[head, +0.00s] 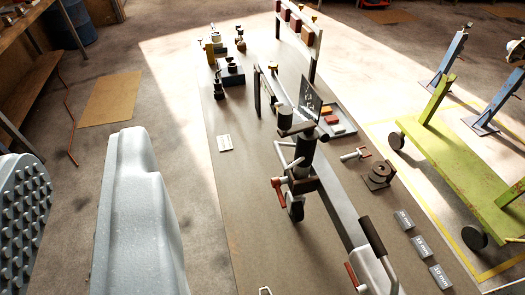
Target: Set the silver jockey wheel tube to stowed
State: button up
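The jockey wheel tube (305,157) stands roughly upright beside the trailer drawbar (342,205), right of centre in the head view. A dark cap and crank are at its top, and a dark clamp surrounds it lower down. A red-gripped clamp handle (279,188) sticks out on its left. The small wheel (295,208) is below, at or near the mat; I cannot tell if it touches. My gripper (82,150) is at the left, with a studded pad and a pale grey finger set apart. It is open, empty, and well left of the tube.
The coupling head (375,272) with a black handle is at the lower right. A dark block (379,175) and several labelled plates (420,246) lie right of the drawbar. A green wheeled frame (465,165) stands further right. The mat left of the tube is mostly clear.

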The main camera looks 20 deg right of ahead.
jog(key=w+f+m+t+b, duration=0.35)
jog(key=w+f, duration=0.55)
jog(key=w, duration=0.5)
jog(key=m+g+h+b, duration=0.3)
jog(key=m+h+b, duration=0.6)
jog(key=m+h, duration=0.8)
send_near(282, 156)
jog(key=shift+m+y, duration=0.4)
jog(key=shift+m, duration=0.05)
jog(key=b+x, duration=0.1)
jog(key=x, duration=0.8)
jog(key=shift+w+d+b, duration=0.3)
jog(key=shift+b, duration=0.1)
jog(key=shift+g, duration=0.25)
grip_shut()
